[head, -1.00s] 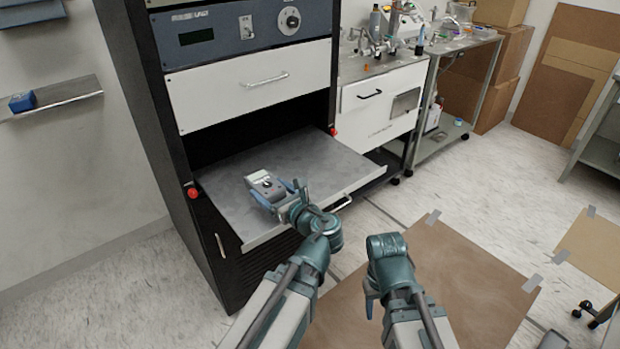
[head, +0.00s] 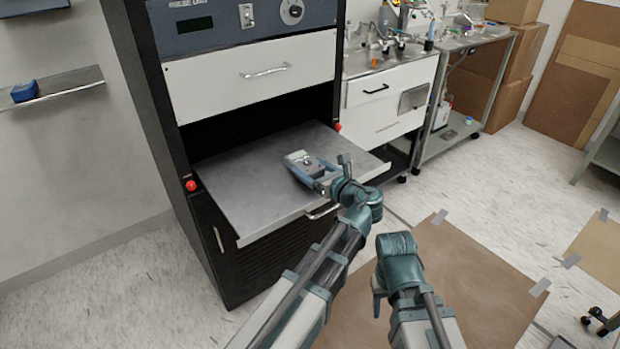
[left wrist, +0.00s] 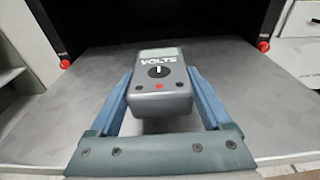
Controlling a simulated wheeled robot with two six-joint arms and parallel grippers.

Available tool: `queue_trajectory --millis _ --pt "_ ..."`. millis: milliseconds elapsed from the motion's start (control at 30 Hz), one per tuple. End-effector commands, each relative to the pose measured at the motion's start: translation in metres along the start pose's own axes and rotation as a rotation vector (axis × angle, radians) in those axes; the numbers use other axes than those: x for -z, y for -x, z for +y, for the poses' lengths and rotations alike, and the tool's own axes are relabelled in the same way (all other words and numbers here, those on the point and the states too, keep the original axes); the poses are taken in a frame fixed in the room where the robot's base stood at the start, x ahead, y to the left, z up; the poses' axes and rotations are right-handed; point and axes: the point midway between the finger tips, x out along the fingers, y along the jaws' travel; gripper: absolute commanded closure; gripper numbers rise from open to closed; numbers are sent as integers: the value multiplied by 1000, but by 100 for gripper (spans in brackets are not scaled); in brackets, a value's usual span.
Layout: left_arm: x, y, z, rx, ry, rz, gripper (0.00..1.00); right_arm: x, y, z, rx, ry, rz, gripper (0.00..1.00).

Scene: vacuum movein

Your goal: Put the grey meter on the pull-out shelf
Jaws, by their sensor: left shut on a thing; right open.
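The grey meter (head: 304,160) is between the blue fingers of my left gripper (head: 312,172), over the pull-out shelf (head: 240,193). The left wrist view shows the meter (left wrist: 160,90) with its "VOLTS" label, dial and display facing up. My left gripper (left wrist: 160,105) is shut on it, one finger along each side. I cannot tell whether the meter's underside touches the shelf. The shelf is pulled out of the black cabinet. My right gripper (head: 377,295) points down over the floor, away from the shelf, mostly hidden by its own wrist.
A white drawer front (head: 250,82) sits above the shelf opening. Red knobs (head: 191,186) mark the opening's sides. A handle (head: 322,211) is on the shelf's front edge. The shelf's left and back areas are bare. A brown mat (head: 455,290) lies on the floor.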

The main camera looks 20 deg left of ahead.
Motion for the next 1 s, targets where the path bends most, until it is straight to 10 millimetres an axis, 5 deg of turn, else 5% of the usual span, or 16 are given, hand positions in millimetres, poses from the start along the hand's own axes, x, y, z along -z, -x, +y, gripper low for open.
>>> queue_trajectory --millis 200,633,667,733,1000 --pt "29 2 -2 2 0 -1 90 2 -29 -3 0 0 0 50" --pt "32 2 -2 1 0 -1 90 2 -32 -3 0 0 0 50" --pt "31 2 -2 1 0 0 12 2 -30 -3 0 0 0 50" --pt "30 2 -2 1 0 0 0 2 -30 -3 0 0 0 50" --pt "30 2 -2 1 0 0 0 2 -29 -3 0 0 0 50"
